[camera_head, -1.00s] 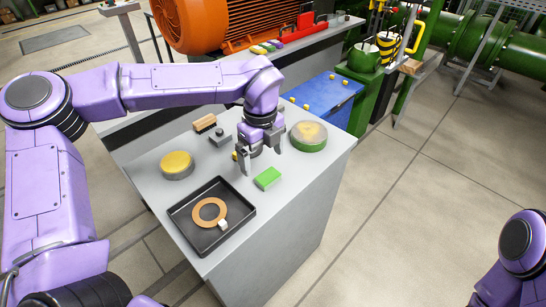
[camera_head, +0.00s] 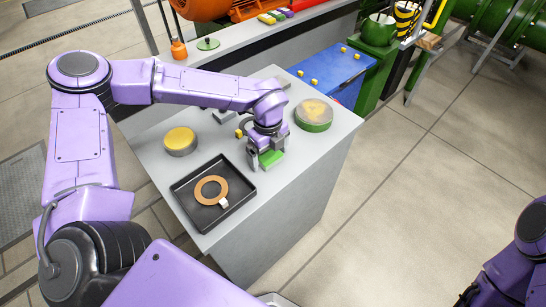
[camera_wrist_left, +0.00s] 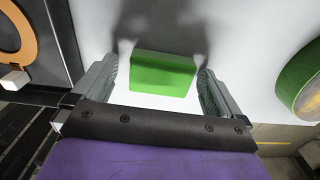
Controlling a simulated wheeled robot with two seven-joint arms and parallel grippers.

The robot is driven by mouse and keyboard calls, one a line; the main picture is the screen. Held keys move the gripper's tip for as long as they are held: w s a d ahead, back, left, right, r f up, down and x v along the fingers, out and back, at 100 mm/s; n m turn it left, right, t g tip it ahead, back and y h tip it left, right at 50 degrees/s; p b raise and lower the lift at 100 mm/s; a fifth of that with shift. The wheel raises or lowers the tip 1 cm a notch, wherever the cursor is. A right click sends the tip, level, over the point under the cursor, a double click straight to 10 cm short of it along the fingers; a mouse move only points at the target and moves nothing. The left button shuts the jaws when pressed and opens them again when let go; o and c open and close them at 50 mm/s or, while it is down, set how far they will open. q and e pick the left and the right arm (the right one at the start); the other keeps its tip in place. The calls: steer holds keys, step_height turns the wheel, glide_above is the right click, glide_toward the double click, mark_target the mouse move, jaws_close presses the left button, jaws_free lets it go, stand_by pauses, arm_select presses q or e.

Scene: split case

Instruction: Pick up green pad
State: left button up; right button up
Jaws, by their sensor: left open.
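The green pad (camera_head: 270,158) is a small bright green block lying on the grey bench top, right of the black tray. My left gripper (camera_head: 266,160) is down over it with its jaws open. In the left wrist view the green pad (camera_wrist_left: 163,74) lies between the two fingers (camera_wrist_left: 160,88), with a gap showing on each side. In the head view the gripper hides part of the pad. Of my right arm only purple links show at the lower right; its gripper cannot be made out.
The black tray (camera_head: 183,191) holds an orange ring (camera_head: 211,181) and a small white block (camera_head: 223,203). A yellow-topped round tin (camera_head: 180,140) stands behind it. A green-sided round tin (camera_head: 314,115) stands right of the gripper. A small yellow cube (camera_head: 239,133) is close behind it.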

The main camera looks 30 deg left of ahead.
mark_target(269, 154)
arm_select(q)
steer(key=shift+a, duration=0.15)
steer(key=c, duration=1)
steer(key=shift+c, duration=0.3)
step_height(269, 154, up, 3)
steer(key=shift+w+b, duration=0.1)
steer(key=shift+b, duration=0.2)
steer(key=s+d+r+b, duration=0.4)
steer(key=s+d+r, duration=0.4)
steer(key=d+r, duration=0.2)
steer(key=shift+s+d+b, duration=0.2)
steer(key=shift+d+b, duration=0.2)
steer(key=shift+d, duration=0.35)
